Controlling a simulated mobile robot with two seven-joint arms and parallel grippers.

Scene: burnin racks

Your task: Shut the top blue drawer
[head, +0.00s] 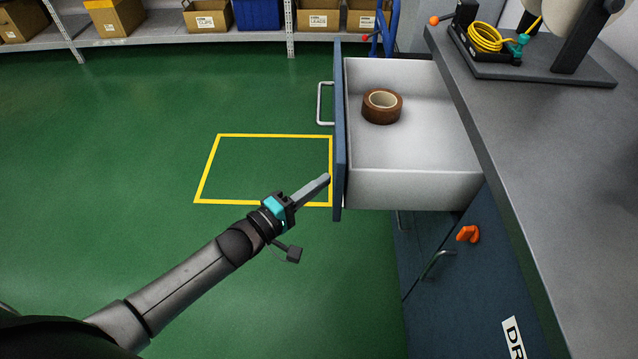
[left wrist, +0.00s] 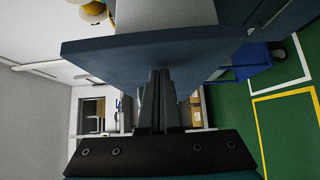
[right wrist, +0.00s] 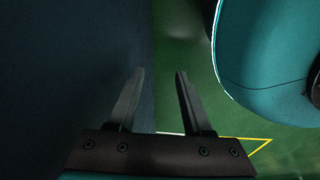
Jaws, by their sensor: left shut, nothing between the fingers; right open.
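The top blue drawer (head: 340,130) is pulled out from the cabinet under the grey bench, its white inside open to view. Its blue front faces left and carries a pale bar handle (head: 322,104). A brown tape roll (head: 382,107) lies inside. My left gripper (head: 326,180) is shut and empty, its tips close to the outer face of the drawer front, below the handle. My right gripper (right wrist: 158,75) is open and empty beside a dark blue surface.
The grey bench top (head: 540,140) holds a black tray with a yellow cable coil (head: 485,38). Lower down, the cabinet has an orange knob (head: 468,234) and another handle (head: 437,263). Shelves with boxes (head: 115,18) stand at the back. The green floor (head: 130,130) on the left is clear.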

